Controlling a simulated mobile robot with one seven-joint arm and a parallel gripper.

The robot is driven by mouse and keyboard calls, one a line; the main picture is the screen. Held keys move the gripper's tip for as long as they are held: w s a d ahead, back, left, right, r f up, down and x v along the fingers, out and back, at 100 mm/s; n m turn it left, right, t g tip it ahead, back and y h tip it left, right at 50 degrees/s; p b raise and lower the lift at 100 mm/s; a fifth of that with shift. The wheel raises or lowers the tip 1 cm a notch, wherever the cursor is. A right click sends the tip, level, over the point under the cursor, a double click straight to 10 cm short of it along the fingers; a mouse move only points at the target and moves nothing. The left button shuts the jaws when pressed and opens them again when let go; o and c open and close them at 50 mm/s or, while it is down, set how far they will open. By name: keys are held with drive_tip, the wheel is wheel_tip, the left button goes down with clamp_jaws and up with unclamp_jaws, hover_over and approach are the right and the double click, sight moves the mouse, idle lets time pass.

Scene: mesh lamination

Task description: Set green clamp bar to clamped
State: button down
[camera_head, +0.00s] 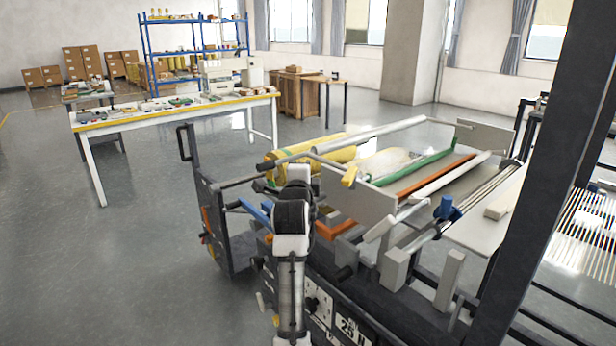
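The green bar (412,167) lies slantwise across the laminating machine, behind the light end plate (358,198). It runs between the yellow roll side and an orange-brown bar (436,177). I cannot tell from this view whether it is raised or pressed down. My white and black arm rises at the lower middle, in front of the machine's near left end. My gripper's fingers cannot be made out; the arm's own links hide that end. No contact between my arm and the green bar shows.
A yellow roll (328,157) and a white roller (450,177) flank the bars. A blue clamp piece (447,208) sits on a rail at right. A dark post (545,170) blocks the right side. A workbench (180,113) stands behind; the floor at left is clear.

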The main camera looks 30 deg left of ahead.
drive_tip(key=shift+w+a, duration=0.15)
drive_tip(key=shift+a, duration=0.35)
idle(0.3)
